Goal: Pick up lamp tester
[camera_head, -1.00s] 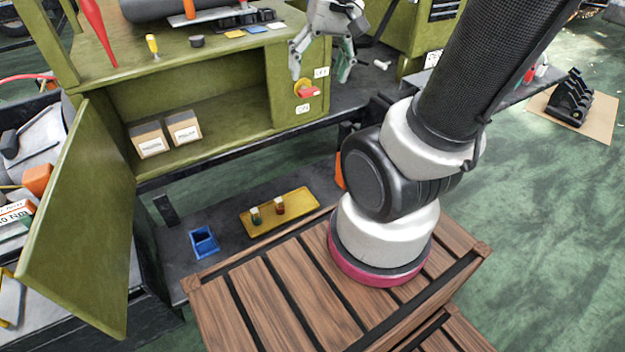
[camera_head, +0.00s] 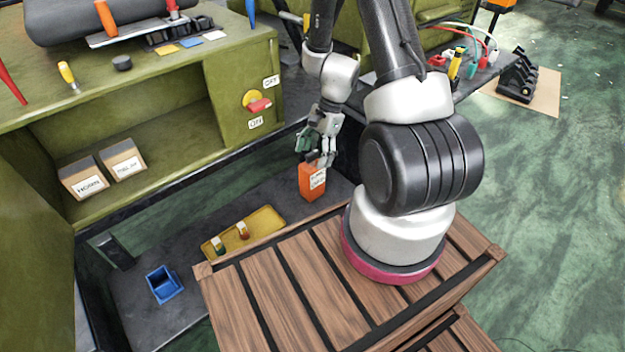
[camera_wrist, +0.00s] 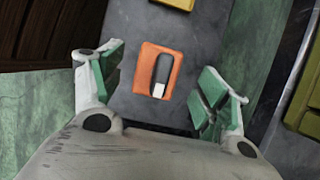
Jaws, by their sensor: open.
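An orange box (camera_head: 312,183) with a white label stands upright on the dark lower shelf; its lettering is too small to read, and it looks like the lamp tester. In the wrist view the orange box (camera_wrist: 157,72) shows from above, with a dark slot and a small white part in its top. My gripper (camera_head: 317,152) is just above the box, pointing down. In the wrist view my gripper (camera_wrist: 163,85) is open, with its green-padded fingers on either side of the box and nothing held. Whether the fingers touch the box cannot be told.
A yellow tray (camera_head: 268,224) with two small items lies left of the box, and a blue bin (camera_head: 163,285) further left. The green cabinet (camera_head: 232,97) with a red switch rises behind. The wooden slatted deck (camera_head: 262,300) is in front.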

